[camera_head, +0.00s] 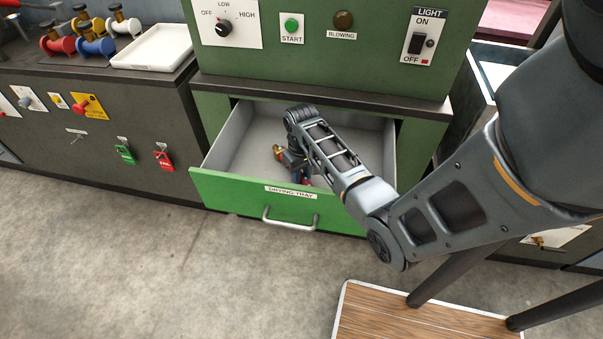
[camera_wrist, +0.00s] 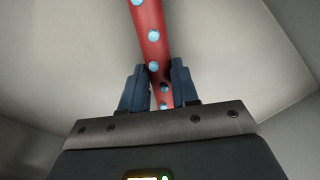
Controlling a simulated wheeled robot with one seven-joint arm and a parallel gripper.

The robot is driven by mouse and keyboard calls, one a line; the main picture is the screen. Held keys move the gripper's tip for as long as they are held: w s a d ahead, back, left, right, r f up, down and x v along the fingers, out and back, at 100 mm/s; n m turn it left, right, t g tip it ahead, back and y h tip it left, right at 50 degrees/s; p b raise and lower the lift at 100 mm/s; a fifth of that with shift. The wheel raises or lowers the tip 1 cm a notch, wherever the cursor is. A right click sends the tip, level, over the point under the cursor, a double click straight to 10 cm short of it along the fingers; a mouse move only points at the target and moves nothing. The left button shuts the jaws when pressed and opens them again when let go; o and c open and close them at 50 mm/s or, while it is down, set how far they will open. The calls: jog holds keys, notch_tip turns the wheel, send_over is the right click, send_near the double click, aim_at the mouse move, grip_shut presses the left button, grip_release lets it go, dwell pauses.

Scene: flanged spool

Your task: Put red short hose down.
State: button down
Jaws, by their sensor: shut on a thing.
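The red short hose (camera_wrist: 150,22) is red with light blue dots. In the wrist view it runs from the top edge down between the two blue-grey fingers of my gripper (camera_wrist: 159,75), which are shut on it. In the head view my gripper (camera_head: 296,168) is low inside the open drawer marked "DRYING TRAY" (camera_head: 235,196). Only a small red part and a brass-coloured bit show beside it there, as my arm hides the rest. I cannot tell whether the hose touches the drawer floor.
The drawer's pale floor (camera_head: 254,135) is clear to the left of my gripper. Its walls stand around my arm. A control panel (camera_head: 330,50) rises above it. Several flanged spools (camera_head: 95,46) and a white tray (camera_head: 155,47) sit on the left counter.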

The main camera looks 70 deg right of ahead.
jog(key=c, duration=0.8)
grip_release()
jog(key=shift+c, duration=0.2)
notch_tip(320, 180, up, 12)
jog(key=shift+p, duration=0.3)
jog(key=shift+r, duration=0.1)
